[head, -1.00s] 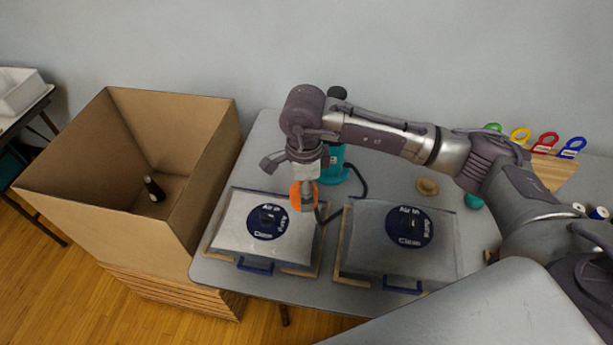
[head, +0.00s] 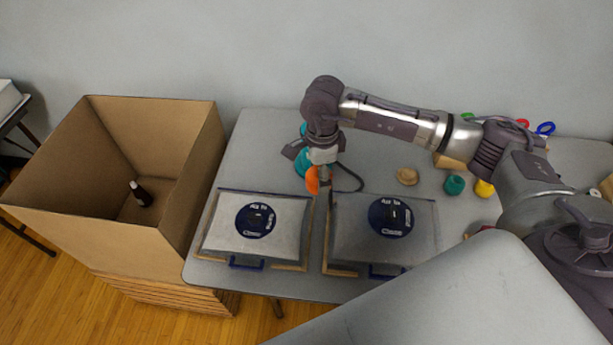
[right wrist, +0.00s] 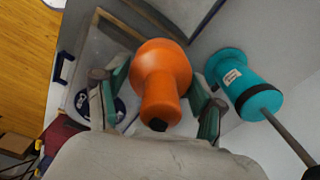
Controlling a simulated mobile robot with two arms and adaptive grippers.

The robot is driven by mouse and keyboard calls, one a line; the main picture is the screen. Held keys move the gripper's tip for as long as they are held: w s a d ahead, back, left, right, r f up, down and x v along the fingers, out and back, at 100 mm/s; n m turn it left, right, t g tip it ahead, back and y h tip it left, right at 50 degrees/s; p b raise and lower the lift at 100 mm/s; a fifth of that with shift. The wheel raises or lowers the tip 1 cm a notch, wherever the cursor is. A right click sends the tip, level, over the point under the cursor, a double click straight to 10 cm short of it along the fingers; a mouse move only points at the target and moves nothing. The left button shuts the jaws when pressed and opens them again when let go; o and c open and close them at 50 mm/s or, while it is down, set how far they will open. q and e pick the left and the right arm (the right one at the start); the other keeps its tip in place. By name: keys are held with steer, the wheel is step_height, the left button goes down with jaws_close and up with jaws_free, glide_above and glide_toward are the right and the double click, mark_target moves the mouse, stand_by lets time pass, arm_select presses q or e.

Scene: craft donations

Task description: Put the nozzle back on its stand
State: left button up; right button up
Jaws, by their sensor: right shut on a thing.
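My right gripper (head: 318,176) is shut on an orange nozzle (head: 312,180), above the table near the gap between two lidded boxes. In the right wrist view the nozzle (right wrist: 160,80) sits between the two fingers, its rounded wide part away from the palm and a dark tip toward it. A teal stand-like body (head: 302,163) is just behind, partly hidden by my arm; a dark cord runs from beside it. In the right wrist view this teal body (right wrist: 243,84), with a black band and grey rod, is apart from the nozzle. My left gripper is not in view.
Two grey-lidded boxes with blue round labels, left (head: 282,222) and right (head: 350,240), lie on the grey table (head: 235,165). A tan disc (head: 407,176) and a teal spool-like thing (head: 454,185) are to the right. A deep cardboard box (head: 190,130) holding a dark bottle (head: 141,194) stands left.

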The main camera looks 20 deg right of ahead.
steer(key=w+d, duration=0.1)
steer(key=d, duration=1.6)
steer(key=b, duration=0.6)
glide_above(410, 172)
step_height(410, 172, down, 14)
steer(key=b, duration=0.8)
steer(key=shift+a+f+b, duration=0.1)
steer(key=shift+b, duration=0.2)
steer(key=shift+f+b, duration=0.4)
steer(key=shift+f, duration=0.2)
steer(key=shift+f+b, duration=0.95)
steer(key=shift+f, duration=0.4)
steer(key=o, duration=1.3)
steer(key=shift+o, duration=0.2)
steer(key=shift+r, duration=0.1)
